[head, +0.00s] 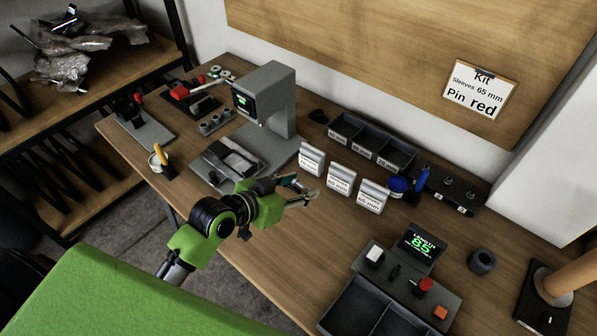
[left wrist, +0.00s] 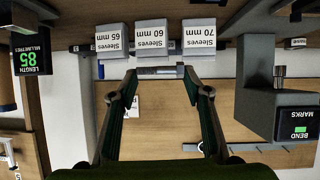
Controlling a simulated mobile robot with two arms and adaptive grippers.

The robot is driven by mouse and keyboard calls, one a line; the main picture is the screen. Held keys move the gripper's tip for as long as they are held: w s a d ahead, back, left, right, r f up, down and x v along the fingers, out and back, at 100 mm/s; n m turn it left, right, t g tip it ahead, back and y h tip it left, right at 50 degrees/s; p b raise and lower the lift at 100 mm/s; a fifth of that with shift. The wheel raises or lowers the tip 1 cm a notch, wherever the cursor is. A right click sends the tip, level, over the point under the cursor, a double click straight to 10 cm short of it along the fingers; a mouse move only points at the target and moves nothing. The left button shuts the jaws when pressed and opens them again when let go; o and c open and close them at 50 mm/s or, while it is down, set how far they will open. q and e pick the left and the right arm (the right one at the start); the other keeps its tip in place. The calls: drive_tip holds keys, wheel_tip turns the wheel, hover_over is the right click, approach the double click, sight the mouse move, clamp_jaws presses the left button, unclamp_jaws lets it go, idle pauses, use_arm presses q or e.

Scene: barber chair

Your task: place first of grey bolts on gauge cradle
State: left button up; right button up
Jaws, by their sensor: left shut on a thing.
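My left gripper (head: 303,188) is over the table's near edge, in front of the sleeve holders. In the left wrist view its fingers (left wrist: 160,72) are shut on a slim grey bolt (left wrist: 160,71), which lies crosswise between the tips. The bolt is too small to make out clearly in the head view. The length gauge (head: 408,273) stands at the front right of the table, well to the right of the gripper, and its display reads 85. Its cradle (head: 394,272) is small and dark, so I cannot tell its shape. My right gripper is not in view.
Three sleeve holders, 70 mm (head: 312,158), 60 mm (head: 340,179) and 65 mm (head: 372,196), stand behind the gripper. A bend press (head: 268,100) stands at the back left. A dark tray (head: 352,309) lies before the gauge. Bare tabletop separates gripper and gauge.

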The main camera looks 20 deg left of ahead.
sight(297, 178)
use_arm(q)
drive_tip(key=w, duration=0.1)
drive_tip(key=w+f, duration=0.1)
drive_tip(key=w+a, duration=0.1)
drive_tip(key=w, duration=0.1)
drive_tip(key=shift+w+a+f, duration=0.1)
drive_tip(key=shift+f, duration=0.2)
drive_tip(key=w+f, duration=0.2)
drive_tip(key=w+a+f, duration=0.1)
drive_tip(key=w+f, duration=0.1)
drive_tip(key=f, duration=0.1)
drive_tip(key=shift+w+f, duration=0.1)
drive_tip(key=shift+w, duration=0.15)
drive_tip(key=shift+w+a+f, duration=0.1)
drive_tip(key=shift+w+f, duration=0.25)
drive_tip(key=shift+f, duration=0.1)
drive_tip(key=f, duration=0.3)
drive_tip(key=shift+w+a+f+p, duration=0.1)
drive_tip(key=shift+w+f+p, duration=0.1)
drive_tip(key=shift+p, duration=0.1)
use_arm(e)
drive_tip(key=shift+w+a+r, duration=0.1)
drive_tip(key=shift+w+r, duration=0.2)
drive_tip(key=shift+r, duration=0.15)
use_arm(q)
drive_tip(key=shift+f, duration=0.2)
drive_tip(key=o, duration=1.1)
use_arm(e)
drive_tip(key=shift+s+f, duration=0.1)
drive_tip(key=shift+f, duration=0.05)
